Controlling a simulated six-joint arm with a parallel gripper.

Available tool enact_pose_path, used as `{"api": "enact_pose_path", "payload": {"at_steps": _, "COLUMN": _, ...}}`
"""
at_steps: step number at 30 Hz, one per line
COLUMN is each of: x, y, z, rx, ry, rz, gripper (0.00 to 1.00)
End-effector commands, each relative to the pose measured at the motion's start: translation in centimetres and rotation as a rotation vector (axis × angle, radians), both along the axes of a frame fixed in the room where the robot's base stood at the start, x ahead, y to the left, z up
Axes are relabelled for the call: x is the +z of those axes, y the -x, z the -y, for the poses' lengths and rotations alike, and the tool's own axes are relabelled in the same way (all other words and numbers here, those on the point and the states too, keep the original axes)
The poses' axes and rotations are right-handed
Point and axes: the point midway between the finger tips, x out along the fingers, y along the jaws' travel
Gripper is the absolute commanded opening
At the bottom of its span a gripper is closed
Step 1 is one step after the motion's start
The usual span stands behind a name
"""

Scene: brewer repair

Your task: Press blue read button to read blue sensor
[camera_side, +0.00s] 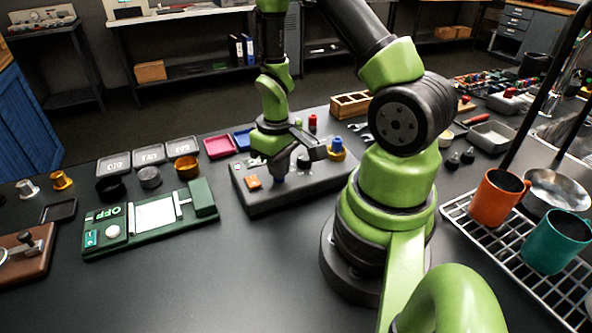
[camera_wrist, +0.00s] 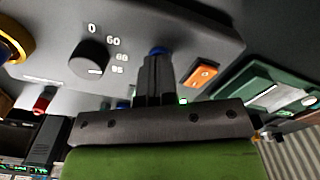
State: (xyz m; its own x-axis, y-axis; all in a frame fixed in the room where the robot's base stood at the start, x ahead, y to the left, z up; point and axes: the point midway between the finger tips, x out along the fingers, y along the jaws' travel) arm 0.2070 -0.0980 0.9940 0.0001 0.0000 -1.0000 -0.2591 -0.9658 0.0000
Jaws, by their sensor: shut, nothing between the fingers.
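A grey panel box (camera_side: 300,190) stands on the black table under my gripper. My gripper (camera_side: 279,168) is shut and empty, pointing down at the panel. A blue button (camera_side: 279,178) shows just below the fingertips. In the wrist view the blue button (camera_wrist: 157,50) is mostly hidden behind the shut fingertips (camera_wrist: 157,62). The fingertips are at or very near its top; I cannot tell whether it is pressed down. No sensor reading is legible.
An orange button (camera_wrist: 203,73) sits beside the blue button. A black dial (camera_wrist: 90,60) is on its other side. A yellow part with a blue top (camera_side: 336,150) stands at the panel's right end. A green device marked OFF (camera_side: 150,228) lies to the left.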

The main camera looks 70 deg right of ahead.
Motion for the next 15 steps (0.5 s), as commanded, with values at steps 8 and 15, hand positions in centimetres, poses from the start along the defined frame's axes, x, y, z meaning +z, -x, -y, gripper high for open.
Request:
{"api": "enact_pose_path", "payload": {"at_steps": 8, "x": 2.2, "y": 0.0, "z": 0.0, "rx": 0.001, "ry": 0.002, "rz": 0.003, "gripper": 0.00}}
{"api": "enact_pose_path", "payload": {"at_steps": 15, "x": 3.6, "y": 0.0, "z": 0.0, "rx": 0.000, "ry": 0.000, "rz": 0.001, "gripper": 0.00}}
